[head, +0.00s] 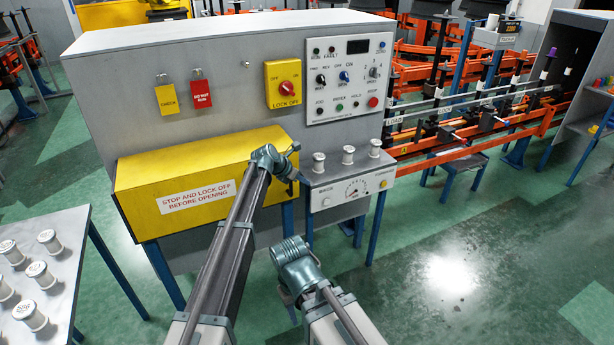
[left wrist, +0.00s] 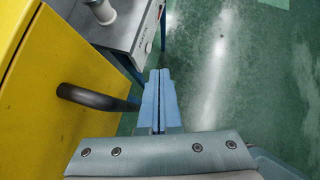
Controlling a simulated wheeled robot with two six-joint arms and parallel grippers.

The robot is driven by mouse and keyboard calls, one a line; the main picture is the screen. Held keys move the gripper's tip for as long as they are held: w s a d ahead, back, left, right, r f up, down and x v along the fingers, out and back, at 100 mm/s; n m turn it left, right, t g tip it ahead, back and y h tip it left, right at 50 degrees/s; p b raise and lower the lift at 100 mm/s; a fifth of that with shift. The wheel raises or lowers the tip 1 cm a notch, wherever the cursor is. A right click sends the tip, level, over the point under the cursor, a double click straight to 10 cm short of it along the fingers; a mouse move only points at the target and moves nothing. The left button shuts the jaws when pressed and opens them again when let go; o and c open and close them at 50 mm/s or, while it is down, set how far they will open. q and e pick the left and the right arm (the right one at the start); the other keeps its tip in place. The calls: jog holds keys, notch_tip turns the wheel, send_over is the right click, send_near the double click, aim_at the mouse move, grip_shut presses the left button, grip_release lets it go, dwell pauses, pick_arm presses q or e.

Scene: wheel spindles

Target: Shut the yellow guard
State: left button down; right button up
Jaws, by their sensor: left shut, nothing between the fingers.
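The yellow guard (head: 185,185) is a long box on the front of the grey machine, with a white warning label on its face. Its front face hangs down, and I cannot tell whether it is fully closed. A dark bar handle (left wrist: 92,97) stands out from the yellow face in the left wrist view, beside my shut, empty fingers. My left gripper (head: 293,150) is at the guard's right end, near the handle; it also shows in the left wrist view (left wrist: 159,98). I cannot tell whether it touches the handle.
A grey shelf (head: 350,172) with three white spindles and a dial stands right of the guard. A control panel (head: 348,75) and a red lock-off switch (head: 288,87) are above. A table (head: 62,290) with several spindles is at left. Green floor is clear at right.

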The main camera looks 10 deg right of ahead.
pick_arm(q)
jog(key=s+d+r+p, duration=0.2)
jog(key=s+r+p, duration=0.4)
jog(key=s+r, duration=0.1)
jog(key=shift+s+d+p, duration=0.25)
jog(key=shift+s+p, duration=0.1)
jog(key=shift+s, duration=0.15)
jog(key=s+a+f+m+g+y, duration=0.2)
jog(key=s+a+f+m+y, duration=0.15)
jog(key=s+a+m, duration=1.1)
jog(key=s+a+f+m+g+y, duration=0.2)
jog(key=s+a+m+y, duration=0.2)
jog(key=s+a+m, duration=1.05)
jog(key=s+d+g, duration=0.1)
jog(key=s+d, duration=0.7)
jog(key=s, duration=0.1)
jog(key=shift+y, duration=0.45)
